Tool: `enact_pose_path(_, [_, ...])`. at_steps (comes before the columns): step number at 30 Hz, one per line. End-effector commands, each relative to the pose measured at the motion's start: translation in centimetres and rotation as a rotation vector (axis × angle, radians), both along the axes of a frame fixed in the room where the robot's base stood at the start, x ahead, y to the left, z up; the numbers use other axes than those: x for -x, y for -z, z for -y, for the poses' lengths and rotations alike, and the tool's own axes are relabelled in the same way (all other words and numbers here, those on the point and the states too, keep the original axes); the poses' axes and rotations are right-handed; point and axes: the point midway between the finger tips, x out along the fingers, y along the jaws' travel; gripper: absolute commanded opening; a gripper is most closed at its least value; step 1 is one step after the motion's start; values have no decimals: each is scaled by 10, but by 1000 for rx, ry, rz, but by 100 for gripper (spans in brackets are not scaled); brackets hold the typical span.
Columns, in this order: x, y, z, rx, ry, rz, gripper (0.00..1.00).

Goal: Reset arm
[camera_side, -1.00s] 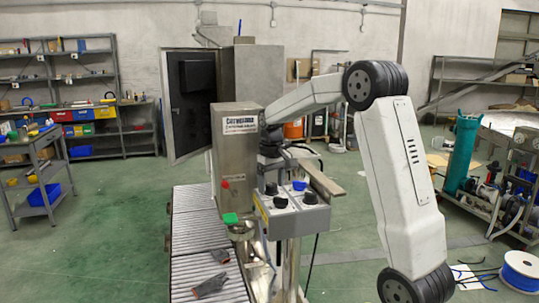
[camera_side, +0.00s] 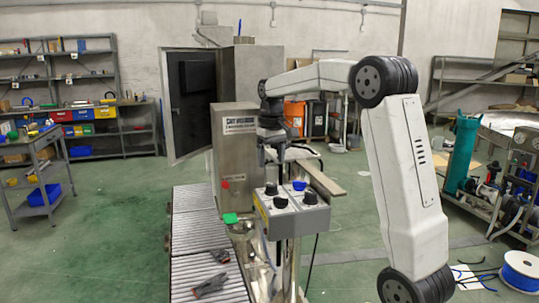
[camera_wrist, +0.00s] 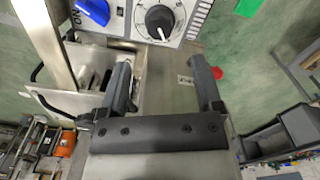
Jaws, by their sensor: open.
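My gripper (camera_side: 273,152) hangs pointing down above and behind the control box, beside the steel cabinet. In the wrist view its two dark fingers (camera_wrist: 162,75) are spread apart, with nothing held between them. The grey control box (camera_side: 290,222) has black knobs and a blue knob (camera_side: 299,186) on top. In the wrist view a black knob (camera_wrist: 160,20) and part of the blue knob (camera_wrist: 93,10) show at the top edge, beyond the fingertips. My fingers appear clear of the knobs.
The steel cabinet (camera_side: 235,150) stands close to the left of my gripper. A roller conveyor (camera_side: 190,255) holds two small dark items (camera_side: 210,285). A flat bar (camera_side: 320,180) extends behind the control box.

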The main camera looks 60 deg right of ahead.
Motion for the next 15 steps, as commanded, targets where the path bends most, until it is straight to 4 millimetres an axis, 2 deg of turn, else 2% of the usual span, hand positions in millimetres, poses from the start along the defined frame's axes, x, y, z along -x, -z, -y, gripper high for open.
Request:
enact_pose_path(8, [-3, 1, -3, 6, 43, 11, 84])
enact_pose_path(15, [-16, 4, -13, 24, 215, 59, 84])
